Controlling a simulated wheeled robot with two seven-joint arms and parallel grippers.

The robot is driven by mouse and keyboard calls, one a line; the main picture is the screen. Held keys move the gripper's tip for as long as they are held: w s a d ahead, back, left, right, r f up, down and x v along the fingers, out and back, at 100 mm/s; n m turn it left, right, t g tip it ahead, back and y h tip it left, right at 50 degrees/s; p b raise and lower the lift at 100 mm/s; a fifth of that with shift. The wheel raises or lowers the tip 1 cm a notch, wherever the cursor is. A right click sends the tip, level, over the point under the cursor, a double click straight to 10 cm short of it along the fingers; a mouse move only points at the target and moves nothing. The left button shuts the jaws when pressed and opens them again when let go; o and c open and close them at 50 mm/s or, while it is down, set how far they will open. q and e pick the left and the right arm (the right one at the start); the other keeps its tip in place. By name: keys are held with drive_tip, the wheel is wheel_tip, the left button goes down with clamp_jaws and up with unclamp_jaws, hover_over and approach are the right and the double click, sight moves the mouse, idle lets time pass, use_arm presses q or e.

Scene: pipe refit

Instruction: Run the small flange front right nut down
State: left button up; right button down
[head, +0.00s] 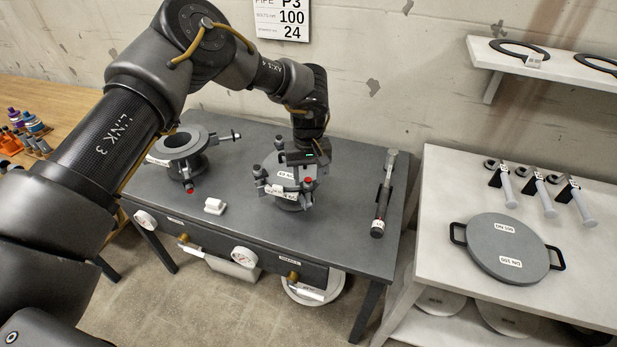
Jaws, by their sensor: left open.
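The small flange (287,201) stands on the dark grey workbench. It carries a labelled plate with several studs and nuts around its rim. A nut with a red mark (308,181) is at its front right. My left gripper (303,170) is directly over the right part of the flange, pointing down, close to this nut. Its jaws are open; whether they are around the nut or above it I cannot tell. The gripper hides the back right of the flange. My right gripper is not in view.
A long tool (383,195) lies at the right.

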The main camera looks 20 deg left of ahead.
use_arm(q)
wheel_tip(320, 180, up, 10)
drive_tip(key=b, duration=0.1)
drive_tip(key=shift+b, duration=0.3)
